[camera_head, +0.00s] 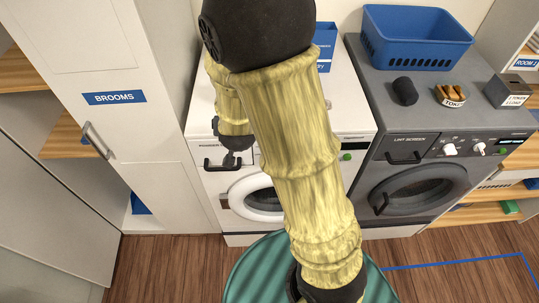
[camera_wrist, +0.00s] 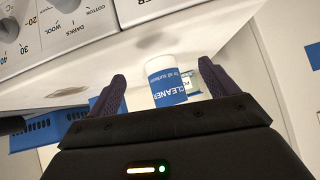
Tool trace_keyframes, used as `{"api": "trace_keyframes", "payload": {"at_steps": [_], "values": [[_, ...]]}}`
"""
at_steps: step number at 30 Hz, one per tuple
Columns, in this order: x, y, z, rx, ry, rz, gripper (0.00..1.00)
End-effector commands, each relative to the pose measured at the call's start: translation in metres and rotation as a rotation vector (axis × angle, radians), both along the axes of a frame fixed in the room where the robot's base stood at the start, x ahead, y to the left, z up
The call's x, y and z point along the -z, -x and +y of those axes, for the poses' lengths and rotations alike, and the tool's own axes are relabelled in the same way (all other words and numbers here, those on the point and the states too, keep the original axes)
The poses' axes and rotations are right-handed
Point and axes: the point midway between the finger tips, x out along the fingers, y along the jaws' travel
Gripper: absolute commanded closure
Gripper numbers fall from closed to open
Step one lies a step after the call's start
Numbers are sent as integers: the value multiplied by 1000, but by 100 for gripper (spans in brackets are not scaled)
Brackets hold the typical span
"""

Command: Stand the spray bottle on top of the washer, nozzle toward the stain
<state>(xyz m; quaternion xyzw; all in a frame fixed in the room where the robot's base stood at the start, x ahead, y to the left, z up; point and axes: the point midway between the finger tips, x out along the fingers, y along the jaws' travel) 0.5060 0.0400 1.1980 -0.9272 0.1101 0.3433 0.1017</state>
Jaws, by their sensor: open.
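In the wrist view, a white bottle with a blue label reading "CLEANER" (camera_wrist: 166,84) shows between and beyond my fingers. My gripper (camera_wrist: 163,90) is open, with a finger on each side of it and visible gaps; no grip shows. The white washer (camera_head: 202,117) stands behind my arm in the head view. Its dial panel (camera_wrist: 60,30) shows in the wrist view. My arm covers much of the washer top and front in the head view, where I cannot make out the bottle. I see no stain.
A blue container (camera_head: 325,45) is at the washer's back. A brooms cabinet (camera_head: 115,125) stands left.

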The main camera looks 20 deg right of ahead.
Motion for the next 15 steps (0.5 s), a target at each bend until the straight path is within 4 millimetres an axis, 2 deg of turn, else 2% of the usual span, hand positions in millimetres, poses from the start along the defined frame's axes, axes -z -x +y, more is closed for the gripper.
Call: {"api": "trace_keyframes", "payload": {"at_steps": [7,12,15], "values": [[-8,65,-9,-164,-51,293,15],[-16,120,-26,-257,-19,490,15],[-20,145,-35,-289,7,575,15]]}}
